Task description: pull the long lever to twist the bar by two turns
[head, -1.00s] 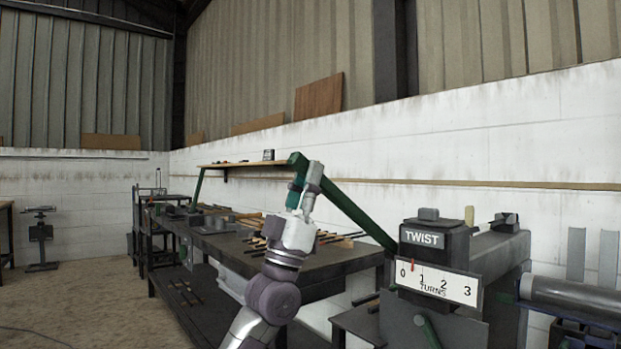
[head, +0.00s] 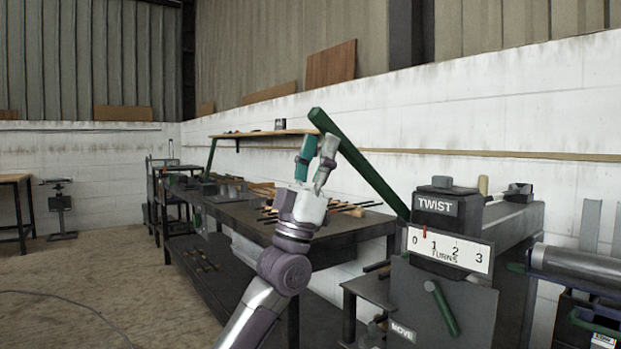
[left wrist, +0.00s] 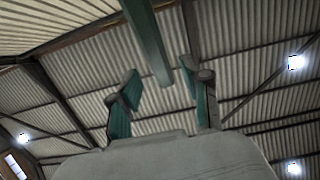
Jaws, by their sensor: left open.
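The long green lever (head: 358,162) slants up and left from the twist machine (head: 445,285); its free end is at the top left. My left gripper (head: 318,147), open and pointing up, is just below that end in the head view. In the left wrist view the lever (left wrist: 148,42) comes down from the top toward the gap between my two open fingers (left wrist: 163,100). I cannot tell whether it touches them. The TURNS scale (head: 450,250) has its red pointer (head: 424,236) between 0 and 1. My right gripper is out of view.
A dark workbench (head: 345,228) with rods stands behind my arm. A wall shelf (head: 262,133) is above it. Open floor (head: 110,285) lies at left.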

